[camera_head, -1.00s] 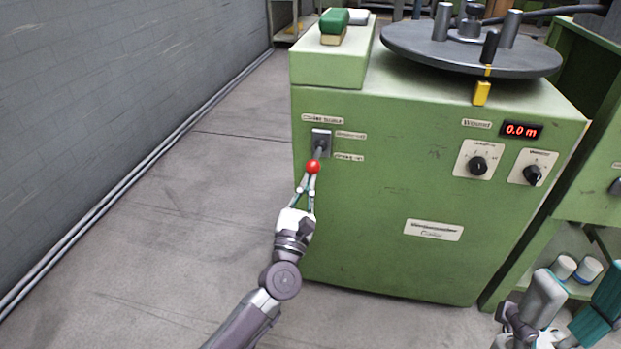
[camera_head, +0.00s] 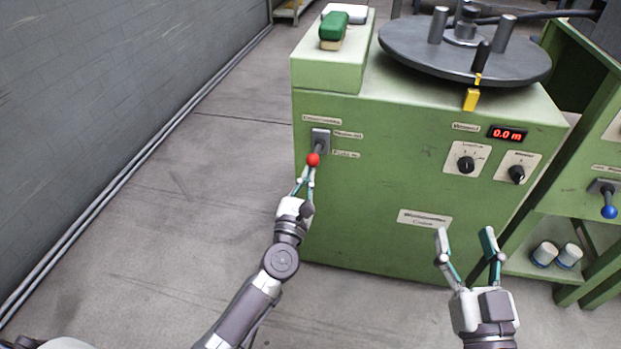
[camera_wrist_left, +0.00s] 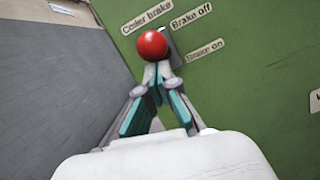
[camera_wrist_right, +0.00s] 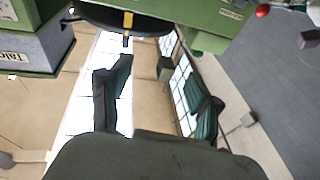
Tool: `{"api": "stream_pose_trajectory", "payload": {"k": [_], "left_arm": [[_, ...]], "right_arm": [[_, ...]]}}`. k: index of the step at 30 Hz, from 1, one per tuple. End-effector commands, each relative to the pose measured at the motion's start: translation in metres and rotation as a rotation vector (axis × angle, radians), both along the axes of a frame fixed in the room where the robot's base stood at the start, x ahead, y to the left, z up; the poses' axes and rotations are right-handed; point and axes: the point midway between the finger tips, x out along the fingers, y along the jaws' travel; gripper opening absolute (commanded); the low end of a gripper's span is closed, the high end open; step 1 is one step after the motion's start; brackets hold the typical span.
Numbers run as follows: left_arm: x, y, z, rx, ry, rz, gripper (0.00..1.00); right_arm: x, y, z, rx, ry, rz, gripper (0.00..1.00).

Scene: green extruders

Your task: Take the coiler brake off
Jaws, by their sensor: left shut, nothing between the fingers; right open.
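The coiler brake lever has a red ball knob (camera_head: 313,160) and sits on a grey plate (camera_head: 320,138) on the green coiler cabinet's front. The knob also shows in the left wrist view (camera_wrist_left: 152,45), beside labels reading "Coiler brake", "Brake off" (camera_wrist_left: 191,20) and "Brake on" (camera_wrist_left: 206,51). The lever hangs downward, with its knob near the "Brake on" label. My left gripper (camera_head: 307,176) is shut and empty, its tips right at the underside of the knob; I cannot tell whether they touch. My right gripper (camera_head: 466,236) is open and empty, in front of the cabinet's lower right.
A round dark coiler plate (camera_head: 400,50) with posts tops the cabinet. A blue-knobbed lever (camera_head: 609,211) is on the right machine, above a shelf with two white rolls (camera_head: 544,254). The floor at left is clear.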

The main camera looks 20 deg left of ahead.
Motion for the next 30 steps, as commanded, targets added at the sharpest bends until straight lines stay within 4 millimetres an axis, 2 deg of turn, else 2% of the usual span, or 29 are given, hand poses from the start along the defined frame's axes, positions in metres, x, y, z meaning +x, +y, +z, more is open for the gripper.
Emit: {"api": "stream_pose_trajectory", "payload": {"k": [4, 8, 15, 21, 30], "left_arm": [[-0.001, 0.0, 0.007, -0.003, 0.03, 0.001, 0.0], [-0.001, 0.0, 0.01, -0.006, 0.056, 0.002, 0.0], [-0.001, 0.0, 0.014, 0.0, 0.086, -0.001, 0.0], [-0.001, 0.0, 0.018, -0.001, 0.085, 0.0, 0.0], [-0.001, 0.0, 0.022, -0.001, 0.084, 0.001, 0.0]], "right_arm": [[0.0, -0.007, -0.042, -0.07, 0.268, -0.016, 0.63], [-0.011, -0.016, -0.08, -0.124, 0.483, -0.03, 0.63], [-0.048, -0.033, -0.132, -0.205, 0.831, -0.052, 0.63], [-0.085, -0.047, -0.16, -0.255, 1.066, -0.067, 0.63], [-0.13, -0.062, -0.178, -0.302, 1.304, -0.081, 0.63]]}}
